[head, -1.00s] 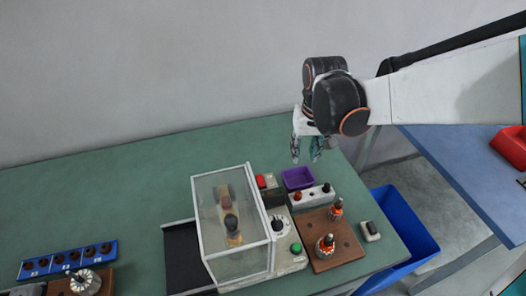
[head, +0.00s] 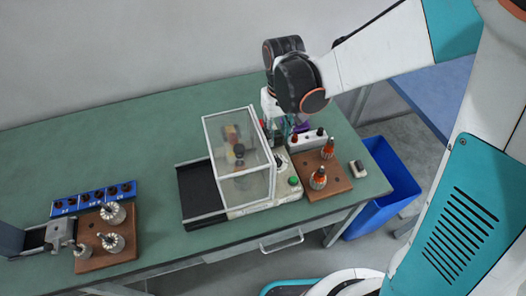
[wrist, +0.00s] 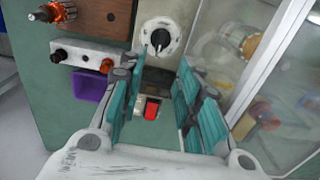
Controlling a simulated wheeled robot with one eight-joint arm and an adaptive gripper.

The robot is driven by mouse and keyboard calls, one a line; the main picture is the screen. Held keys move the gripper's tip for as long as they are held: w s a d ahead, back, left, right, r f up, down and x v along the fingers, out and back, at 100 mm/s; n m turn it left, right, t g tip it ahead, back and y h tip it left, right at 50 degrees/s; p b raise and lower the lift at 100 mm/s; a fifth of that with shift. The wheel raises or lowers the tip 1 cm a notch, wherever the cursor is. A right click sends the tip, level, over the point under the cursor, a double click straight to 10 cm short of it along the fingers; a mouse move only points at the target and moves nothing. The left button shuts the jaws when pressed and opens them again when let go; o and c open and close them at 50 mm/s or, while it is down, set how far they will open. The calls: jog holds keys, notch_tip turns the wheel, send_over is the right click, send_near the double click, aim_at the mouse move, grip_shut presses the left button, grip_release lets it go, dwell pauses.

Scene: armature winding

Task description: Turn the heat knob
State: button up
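The knob (wrist: 159,38) is a black pointer knob on a round white dial, on the machine's pale control panel; I take it as the heat knob. In the wrist view it lies just beyond the fingertips, apart from them. In the head view the dial (head: 279,161) is small, right of the clear enclosure. My gripper (wrist: 156,75) is open and empty, with its teal finger pads well apart. In the head view my gripper (head: 281,132) hangs above the back of the control panel. A red switch (wrist: 152,108) shows between the fingers.
The clear framed enclosure (head: 240,185) stands close beside the panel. A purple bin (wrist: 90,86) and a white block with knobs (wrist: 85,56) sit on the other side. A brown board (head: 334,184) holds armatures. A green button (head: 293,181) is at the panel's front.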

aim_at(276, 157)
notch_tip(276, 157, down, 11)
jog(key=b, duration=0.7)
jog(key=shift+f, duration=0.15)
grip_shut()
